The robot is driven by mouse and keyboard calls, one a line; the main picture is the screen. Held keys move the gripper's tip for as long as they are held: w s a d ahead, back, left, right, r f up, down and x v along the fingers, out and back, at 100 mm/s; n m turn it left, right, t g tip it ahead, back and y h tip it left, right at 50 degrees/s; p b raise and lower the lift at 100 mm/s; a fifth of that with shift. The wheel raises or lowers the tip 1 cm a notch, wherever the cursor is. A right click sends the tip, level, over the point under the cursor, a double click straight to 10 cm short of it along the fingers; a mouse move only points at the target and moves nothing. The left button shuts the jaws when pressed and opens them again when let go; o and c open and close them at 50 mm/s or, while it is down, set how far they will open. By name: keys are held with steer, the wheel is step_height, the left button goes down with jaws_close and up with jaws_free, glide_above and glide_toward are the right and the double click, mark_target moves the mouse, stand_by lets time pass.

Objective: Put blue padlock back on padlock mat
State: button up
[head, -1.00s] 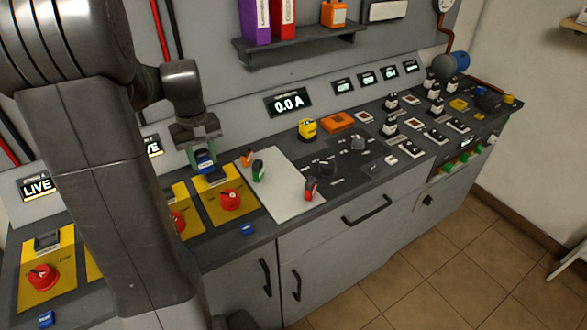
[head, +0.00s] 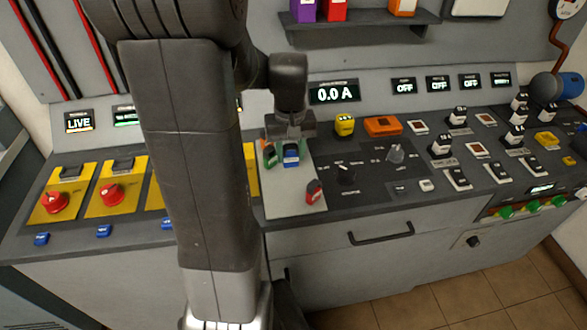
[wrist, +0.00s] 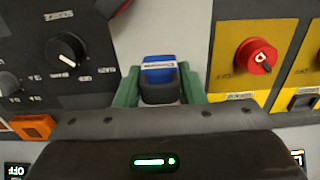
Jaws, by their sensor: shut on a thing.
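My gripper (head: 289,148) is shut on the blue padlock (head: 291,156). In the wrist view the padlock (wrist: 158,70) sits between the two green fingers (wrist: 158,88), with a pale label across its blue body. The light grey padlock mat (head: 285,203) is below it, and its bare surface also shows in the wrist view (wrist: 180,28). I cannot tell whether the padlock touches the mat. The mat's back left is partly hidden by my gripper and arm.
Yellow panels with red knobs (head: 112,194) lie left of the mat. A dark panel with a black knob (head: 346,174) lies to its right. The mat's front is clear.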

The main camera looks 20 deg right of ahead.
mark_target(291, 145)
steer(key=shift+f, duration=3.05)
steer(key=shift+f, duration=0.15)
steer(key=o, duration=1)
steer(key=shift+o, duration=0.2)
step_height(291, 145, up, 12)
steer(key=shift+r, duration=0.2)
